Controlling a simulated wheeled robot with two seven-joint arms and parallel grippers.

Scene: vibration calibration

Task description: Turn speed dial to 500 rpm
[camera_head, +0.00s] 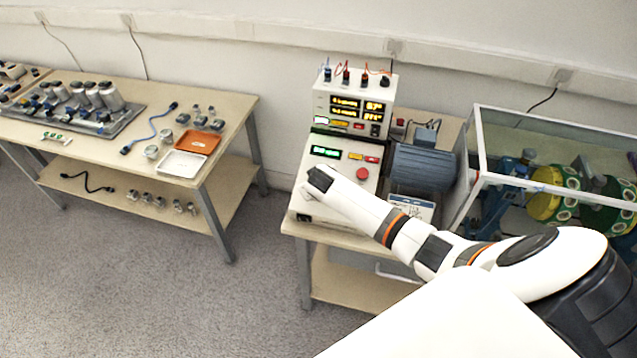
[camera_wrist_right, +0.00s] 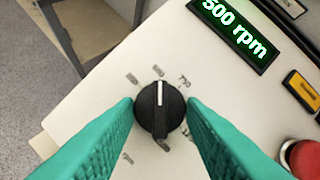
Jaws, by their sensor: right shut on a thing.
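The black speed dial (camera_wrist_right: 159,110) shows in the right wrist view on a sloped white panel, with a white pointer line toward the top of that picture. My right gripper (camera_wrist_right: 160,115) has its two green fingers on either side of the dial, shut on it. The green display (camera_wrist_right: 238,32) above the dial reads "500 rpm". In the head view my right gripper (camera_head: 313,187) is at the left side of the control box (camera_head: 318,150), and the arm hides the dial there. My left gripper is not in view.
A red button (camera_wrist_right: 304,157) and a yellow button (camera_wrist_right: 302,90) lie right of the dial. A motor (camera_head: 422,168) stands beside the control box. A glass-walled enclosure (camera_head: 555,125) is at the right. A table (camera_head: 235,108) with parts stands at the left, with open floor between.

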